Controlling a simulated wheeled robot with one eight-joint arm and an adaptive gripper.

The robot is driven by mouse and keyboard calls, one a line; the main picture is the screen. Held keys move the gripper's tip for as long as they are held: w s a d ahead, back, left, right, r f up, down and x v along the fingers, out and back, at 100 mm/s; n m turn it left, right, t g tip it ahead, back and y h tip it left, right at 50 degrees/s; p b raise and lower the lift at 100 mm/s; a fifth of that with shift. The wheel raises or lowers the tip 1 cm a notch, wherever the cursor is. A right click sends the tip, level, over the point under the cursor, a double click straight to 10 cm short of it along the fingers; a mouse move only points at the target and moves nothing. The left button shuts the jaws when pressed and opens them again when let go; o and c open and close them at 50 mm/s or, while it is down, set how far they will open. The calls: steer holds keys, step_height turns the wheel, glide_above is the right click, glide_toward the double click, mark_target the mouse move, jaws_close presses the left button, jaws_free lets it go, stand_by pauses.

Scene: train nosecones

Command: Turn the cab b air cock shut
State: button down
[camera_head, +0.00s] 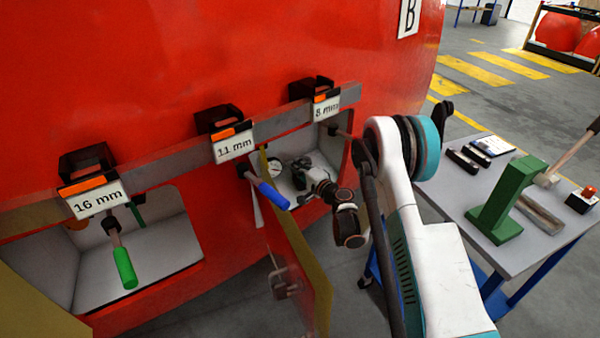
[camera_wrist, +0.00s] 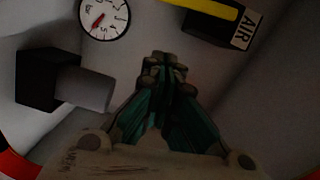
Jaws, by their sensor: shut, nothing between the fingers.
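The air cock shows in the wrist view as a black block (camera_wrist: 215,36) with a yellow lever (camera_wrist: 208,8) across its top and an AIR label (camera_wrist: 246,29) at its right end. The lever is cut off by the top picture edge. My gripper (camera_wrist: 164,62) is shut and empty, its fingertips below and left of the cock in the picture; I cannot tell whether they touch it. In the head view my gripper (camera_head: 298,170) reaches into an open compartment (camera_head: 335,150) in the red nosecone marked B (camera_head: 408,14). The cock cannot be made out there.
The open compartment door (camera_head: 300,255) stands close below my arm. A blue-handled tool (camera_head: 270,194) hangs beside the opening. A workbench (camera_head: 450,198) stands at right.

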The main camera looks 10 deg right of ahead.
mark_target(263, 155)
steer(key=w+a+b, duration=0.2)
steer(key=w+a, duration=0.1)
steer(key=a, duration=0.3)
steer(key=shift+f+b, duration=0.3)
steer(key=shift+b, duration=0.1)
steer(key=shift+a, duration=0.1)
steer(key=shift+s+a+f+m, duration=0.15)
steer(key=shift+a+f+m, duration=0.05)
steer(key=shift+a, duration=0.25)
steer(key=shift+s+a+f+m, duration=0.15)
steer(key=shift+a+m, duration=0.05)
steer(key=shift+a, duration=0.2)
